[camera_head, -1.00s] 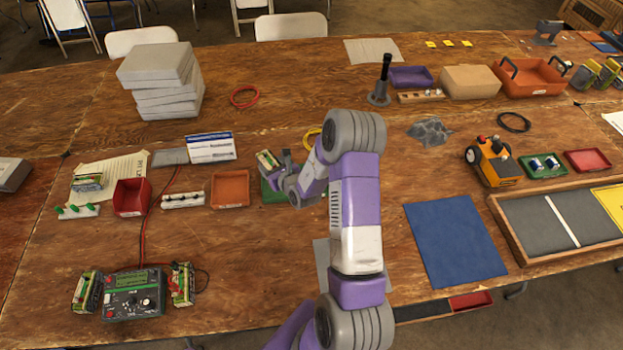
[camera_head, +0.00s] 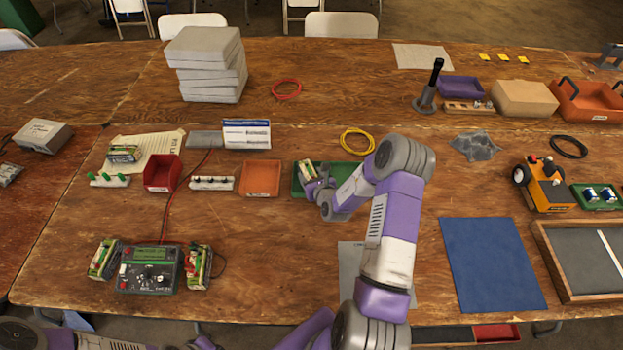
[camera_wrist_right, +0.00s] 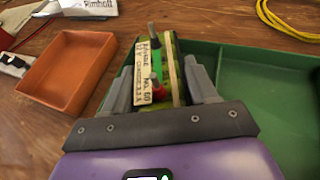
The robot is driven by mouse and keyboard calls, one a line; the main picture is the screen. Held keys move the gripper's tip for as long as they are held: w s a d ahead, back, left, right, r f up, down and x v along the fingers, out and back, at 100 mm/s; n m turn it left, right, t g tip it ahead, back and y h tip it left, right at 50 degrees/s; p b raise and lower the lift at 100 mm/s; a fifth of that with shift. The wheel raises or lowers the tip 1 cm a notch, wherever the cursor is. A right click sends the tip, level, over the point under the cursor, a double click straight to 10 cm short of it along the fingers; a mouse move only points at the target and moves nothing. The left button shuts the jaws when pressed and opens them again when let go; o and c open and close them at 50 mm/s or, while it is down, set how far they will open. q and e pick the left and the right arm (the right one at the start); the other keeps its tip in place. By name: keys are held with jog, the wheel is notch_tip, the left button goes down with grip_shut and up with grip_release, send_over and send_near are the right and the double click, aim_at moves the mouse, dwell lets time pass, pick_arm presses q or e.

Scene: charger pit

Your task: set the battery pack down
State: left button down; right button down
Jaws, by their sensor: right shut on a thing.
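The battery pack (camera_head: 307,170) is green with a cream label and shows larger in the right wrist view (camera_wrist_right: 152,72). My right gripper (camera_head: 314,182) is shut on it, with one finger on each side of the pack in the wrist view. The pack is at the left part of the green tray (camera_wrist_right: 275,85), inside or just above it. I cannot tell whether it touches the tray floor. The tray is partly hidden by my right arm in the head view (camera_head: 297,182). My left gripper is not seen.
An orange tray (camera_head: 260,178) stands left of the green tray, and a yellow cable ring (camera_head: 357,141) lies behind it. Similar packs flank the tester (camera_head: 148,270), and another (camera_head: 124,153) lies on paper. A blue mat (camera_head: 490,264) is bare.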

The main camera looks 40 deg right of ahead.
jog(key=shift+r, duration=0.25)
jog(key=shift+f, duration=0.1)
jog(key=c, duration=0.8)
grip_release()
jog(key=shift+f, duration=0.2)
jog(key=o, duration=0.5)
jog(key=shift+r, duration=0.25)
jog(key=p+v, duration=0.2)
jog(key=v, duration=0.9)
jog(key=shift+s, duration=0.15)
jog(key=shift+s+a+r, duration=0.1)
jog(key=shift+s+r, duration=0.05)
jog(key=shift+s, duration=0.25)
